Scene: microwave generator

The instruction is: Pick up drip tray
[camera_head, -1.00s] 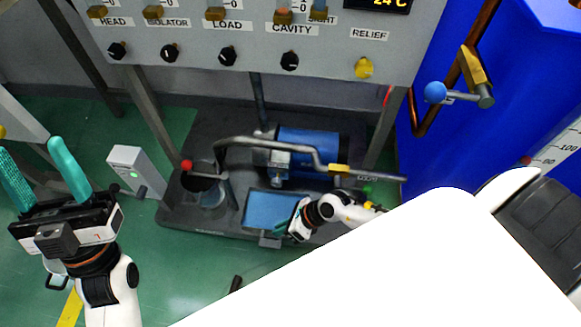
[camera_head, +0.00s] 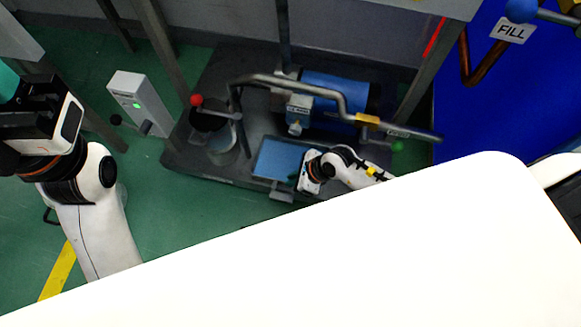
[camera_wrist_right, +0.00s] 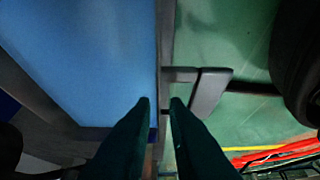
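The drip tray (camera_head: 279,158) is a blue, shallow rectangular tray with a grey rim and a small front handle (camera_head: 281,192). It is low at the front of the dark skid. My right gripper (camera_head: 299,177) is at the tray's right side in the head view. In the right wrist view its dark fingertips (camera_wrist_right: 161,104) are close together, one on each side of the rim, beside the blue tray floor (camera_wrist_right: 95,60) and the grey handle (camera_wrist_right: 208,92). My left gripper is cut off at the left edge; one teal finger (camera_head: 8,80) shows.
A white box (camera_head: 143,103) stands on green floor. Red cables (camera_wrist_right: 270,155) show in the wrist view.

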